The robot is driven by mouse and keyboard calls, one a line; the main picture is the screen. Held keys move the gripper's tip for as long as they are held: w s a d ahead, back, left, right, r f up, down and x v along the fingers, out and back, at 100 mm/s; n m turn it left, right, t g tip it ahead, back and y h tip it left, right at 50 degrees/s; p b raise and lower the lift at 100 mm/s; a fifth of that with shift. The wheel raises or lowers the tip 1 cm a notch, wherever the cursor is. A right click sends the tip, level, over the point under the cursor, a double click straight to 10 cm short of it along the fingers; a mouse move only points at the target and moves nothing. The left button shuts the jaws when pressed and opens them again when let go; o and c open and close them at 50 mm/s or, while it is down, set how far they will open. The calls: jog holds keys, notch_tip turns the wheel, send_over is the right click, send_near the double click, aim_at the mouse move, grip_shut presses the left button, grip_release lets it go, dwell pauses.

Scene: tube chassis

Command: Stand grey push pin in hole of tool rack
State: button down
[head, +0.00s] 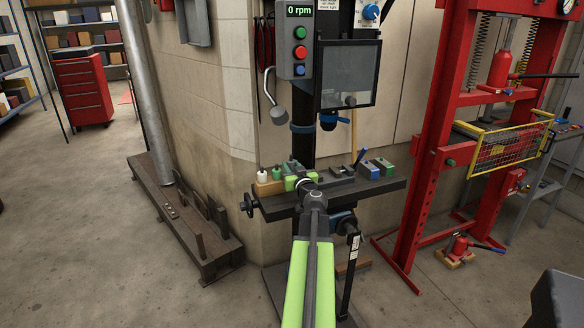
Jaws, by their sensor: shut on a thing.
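My arm reaches forward to the drill press table, and my gripper (290,183) is low over its left end, beside a wooden block that looks like the tool rack (268,189). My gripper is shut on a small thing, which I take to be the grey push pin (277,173). Only a small dark grey shape shows near the fingertips, over the right part of the rack. A white-topped piece (262,174) stands upright at the rack's left end. The hole is too small to see, and I cannot tell whether the pin touches the rack.
The dark drill press table (380,190) also holds a grey vise-like piece (343,172), a blue block (368,170) and a green block (384,166) on the right. The drill chuck (328,122) hangs above. A red press frame (436,150) stands to the right.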

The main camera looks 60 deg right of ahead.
jog(key=shift+f+b, duration=1.15)
jog(key=c, duration=1)
grip_release()
